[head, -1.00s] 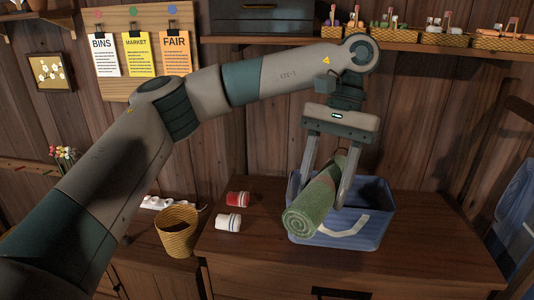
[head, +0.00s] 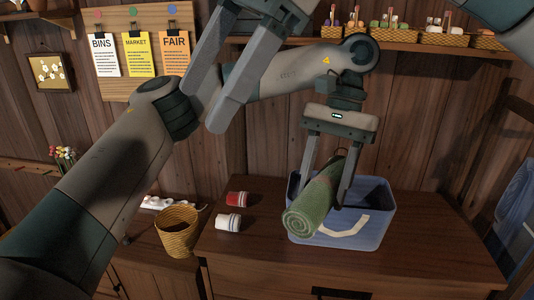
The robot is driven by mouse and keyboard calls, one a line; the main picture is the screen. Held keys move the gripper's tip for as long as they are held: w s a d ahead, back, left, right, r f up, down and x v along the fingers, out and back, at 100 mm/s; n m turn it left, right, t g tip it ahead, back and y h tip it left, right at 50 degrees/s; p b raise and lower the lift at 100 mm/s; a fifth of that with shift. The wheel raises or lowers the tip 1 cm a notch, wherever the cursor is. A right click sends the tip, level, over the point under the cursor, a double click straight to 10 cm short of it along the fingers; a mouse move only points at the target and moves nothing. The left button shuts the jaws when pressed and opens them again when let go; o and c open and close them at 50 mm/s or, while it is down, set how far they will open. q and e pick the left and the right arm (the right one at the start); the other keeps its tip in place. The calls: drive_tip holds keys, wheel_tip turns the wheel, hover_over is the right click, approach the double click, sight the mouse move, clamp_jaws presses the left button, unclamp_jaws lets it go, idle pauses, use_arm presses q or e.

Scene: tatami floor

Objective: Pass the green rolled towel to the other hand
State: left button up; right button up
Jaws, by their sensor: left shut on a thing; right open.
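The green rolled towel (head: 312,207) is held tilted, with its spiral end toward me, above the blue bin. My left gripper (head: 326,199) is shut on the towel, with one finger on each side of it. My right gripper (head: 202,112) is at the top of the head view, open and empty, in front of my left arm. It is up and to the left of the towel, well apart from it. The towel's far end is partly hidden between the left gripper's fingers.
The blue bin (head: 372,226) with a pale handle stands on the wooden cabinet (head: 440,240). A red can (head: 237,199), a white can (head: 228,222) and a woven basket (head: 176,232) stand to its left. A shelf with small baskets (head: 395,37) runs along the back wall. The cabinet top right of the bin is clear.

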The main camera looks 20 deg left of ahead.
wheel_tip(320, 180, down, 7)
drive_tip(key=d+n+t+h, duration=0.1)
drive_tip(key=n+t+h, duration=0.2)
drive_tip(key=h, duration=0.1)
drive_tip(key=n+t+h, duration=0.2)
drive_tip(key=t+h, duration=0.3)
approach(298, 204)
drive_tip(key=shift+a+r, duration=0.3)
drive_tip(key=shift+r, duration=0.25)
drive_tip(key=shift+f, duration=0.15)
drive_tip(key=x, duration=1.1)
drive_tip(key=shift+d+f, duration=0.3)
drive_tip(key=c, duration=1.2)
use_arm(q)
drive_tip(key=o, duration=1.2)
